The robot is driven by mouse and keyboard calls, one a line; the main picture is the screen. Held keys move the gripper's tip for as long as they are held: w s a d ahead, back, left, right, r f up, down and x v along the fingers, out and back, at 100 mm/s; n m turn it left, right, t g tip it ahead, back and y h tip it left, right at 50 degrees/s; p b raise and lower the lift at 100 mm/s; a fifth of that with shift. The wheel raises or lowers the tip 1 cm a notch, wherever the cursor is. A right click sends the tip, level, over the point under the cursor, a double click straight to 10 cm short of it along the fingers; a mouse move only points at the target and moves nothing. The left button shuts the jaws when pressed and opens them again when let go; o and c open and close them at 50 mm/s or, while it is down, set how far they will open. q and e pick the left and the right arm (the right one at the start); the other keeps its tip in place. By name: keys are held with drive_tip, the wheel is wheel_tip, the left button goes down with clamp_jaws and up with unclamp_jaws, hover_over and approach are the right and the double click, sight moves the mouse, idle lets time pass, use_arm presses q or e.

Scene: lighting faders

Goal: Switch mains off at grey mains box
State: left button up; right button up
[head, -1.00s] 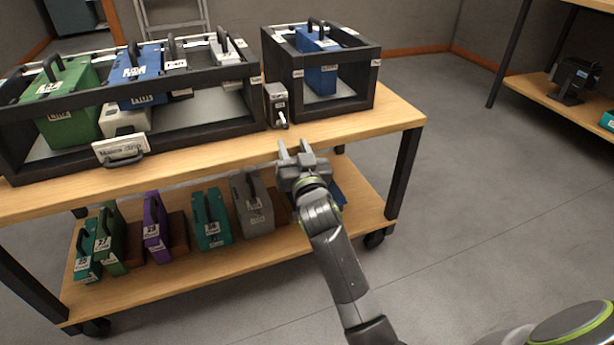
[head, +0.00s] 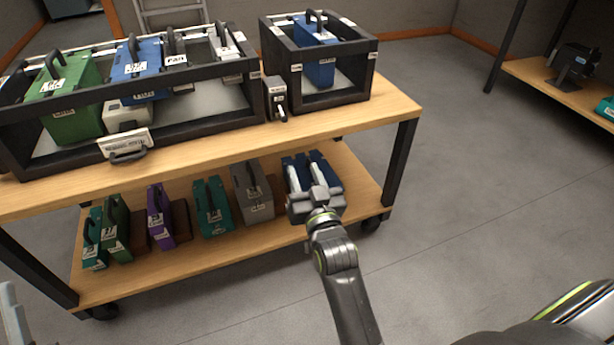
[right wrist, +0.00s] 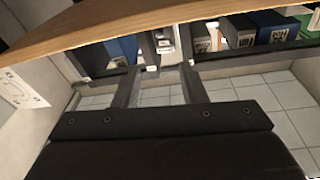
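The grey mains box (head: 277,93) stands on the trolley's top shelf, between two black racks. A small pale lever (head: 282,114) sticks out low on its front; it seems to point downward. My right gripper (head: 304,160) is open and empty, in front of the top shelf's edge and below the box in the picture, apart from it. In the right wrist view its two fingers (right wrist: 159,85) stand apart with what looks like the mains box (right wrist: 163,40) beyond them. A grey part at the lower left corner seems to be my left gripper (head: 14,318); its fingers are unclear.
The left rack (head: 215,132) holds green, blue and pale modules; the right rack (head: 335,98) holds a blue one. A handled label plate (head: 125,144) hangs at the left rack's front. Several modules stand on the lower shelf (head: 190,252). Floor at right is clear.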

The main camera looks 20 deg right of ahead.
use_arm(q)
drive_tip(key=shift+w+a+f+n+g+y, duration=0.15)
drive_tip(key=shift+w+f+n+g+y, duration=0.15)
drive_tip(key=shift+f+g, duration=0.3)
drive_tip(key=shift+w+a+f+n+g+y, duration=0.1)
drive_tip(key=shift+w+a+f+n+g, duration=0.25)
drive_tip(key=shift+f, duration=0.4)
drive_tip(key=shift+w+f+n+g+y, duration=0.2)
drive_tip(key=shift+w+f+g, duration=0.15)
drive_tip(key=shift+f+g, duration=0.25)
use_arm(e)
drive_tip(key=shift+s, duration=0.65)
